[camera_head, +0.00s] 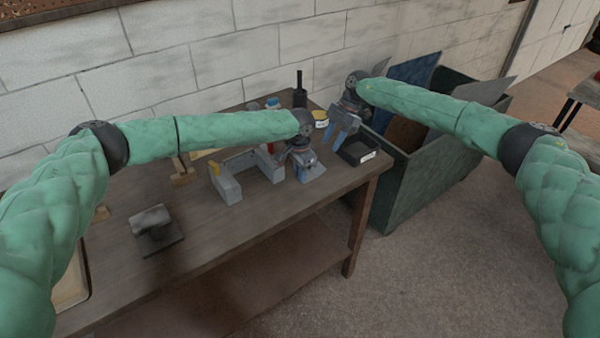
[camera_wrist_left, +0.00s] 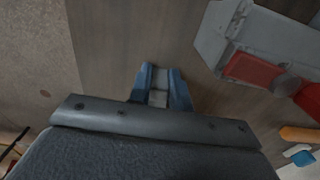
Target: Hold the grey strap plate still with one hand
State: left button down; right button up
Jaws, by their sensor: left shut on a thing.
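The grey strap plate (camera_head: 316,171) lies on the bench near its right end, partly hidden by my left gripper. My left gripper (camera_head: 303,174) points down at it and is shut on it. In the left wrist view the blue fingers of my left gripper (camera_wrist_left: 160,90) have a small grey piece of the strap plate (camera_wrist_left: 158,98) between them. My right gripper (camera_head: 342,128) hangs above the bench's right end, its blue fingers apart and nothing seen between them. It is clear of the plate.
A grey U-shaped fixture (camera_head: 228,186) with a red pad stands left of the plate; it also shows in the left wrist view (camera_wrist_left: 213,38). A black bin (camera_head: 357,152) sits at the bench's right end. A green crate (camera_head: 412,190) holding panels stands beyond.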

aim_at(310, 176)
jog(key=shift+n, duration=0.3)
grip_shut()
jog(key=s+a+r+n+t+h, duration=0.1)
jog(key=a+n+t+h, duration=0.1)
jog(key=n, duration=1.3)
jog(key=s+a+n+t+h, duration=0.1)
jog(key=s+a+n+h, duration=0.15)
jog(key=n, duration=1.15)
jog(key=shift+w+d+f, duration=0.15)
jog(key=shift+f, duration=0.9)
jog(key=shift+w+d+f, duration=0.1)
jog(key=shift+w+f, duration=0.05)
jog(key=shift+f, duration=0.85)
jog(key=shift+w+d+f, duration=0.15)
jog(key=shift+f, duration=0.9)
